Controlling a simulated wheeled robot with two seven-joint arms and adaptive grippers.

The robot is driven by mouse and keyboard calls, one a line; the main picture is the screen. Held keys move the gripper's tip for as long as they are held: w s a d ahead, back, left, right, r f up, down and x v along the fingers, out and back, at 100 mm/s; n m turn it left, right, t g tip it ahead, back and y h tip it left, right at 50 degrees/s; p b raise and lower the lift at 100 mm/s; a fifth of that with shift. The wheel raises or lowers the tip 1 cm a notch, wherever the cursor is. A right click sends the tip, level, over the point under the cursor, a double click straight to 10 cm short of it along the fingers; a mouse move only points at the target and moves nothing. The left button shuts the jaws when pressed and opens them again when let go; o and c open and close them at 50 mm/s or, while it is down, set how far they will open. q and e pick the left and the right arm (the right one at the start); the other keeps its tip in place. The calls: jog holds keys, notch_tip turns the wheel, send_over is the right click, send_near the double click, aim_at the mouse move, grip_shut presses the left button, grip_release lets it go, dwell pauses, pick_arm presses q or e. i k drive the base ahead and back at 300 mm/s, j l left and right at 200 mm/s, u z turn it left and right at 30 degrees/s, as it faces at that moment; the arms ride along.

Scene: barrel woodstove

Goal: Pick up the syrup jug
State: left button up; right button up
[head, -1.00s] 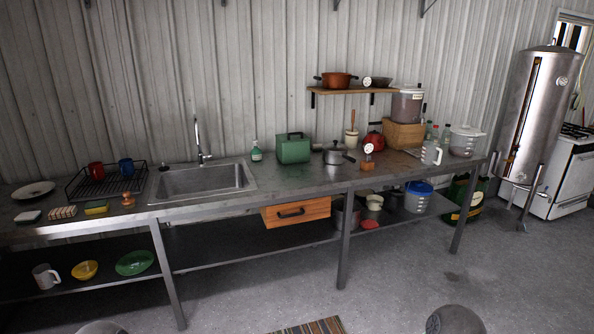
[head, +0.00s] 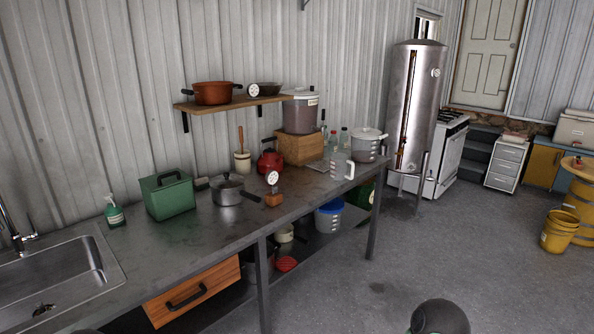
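A pale, translucent jug with a handle (head: 341,165) stands upright near the right end of the metal counter (head: 215,243). It is the only thing in view now that looks like a syrup jug, but I cannot read a label on it. A lidded pale pot (head: 368,146) stands just behind it to the right. Neither of my grippers is in view; only a dark rounded part of my body shows at the bottom edge.
A saucepan (head: 228,190), a gauge on a wooden block (head: 273,190), a red kettle (head: 270,158) and a green box (head: 168,194) share the counter. A wooden drawer (head: 192,292) hangs under its front. Open concrete floor (head: 430,240) lies to the right.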

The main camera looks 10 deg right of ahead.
aim_at(339, 162)
jog(key=i+l+z, duration=0.15)
jog(key=i+z, duration=0.25)
jog(key=i, duration=0.15)
jog(key=i+z, duration=0.35)
jog(key=i, duration=0.2)
jog(key=i+j+z, duration=0.25)
jog(key=i+z, duration=0.15)
jog(key=i, duration=0.15)
jog(key=i+j+z, duration=0.4)
jog(key=i, duration=0.15)
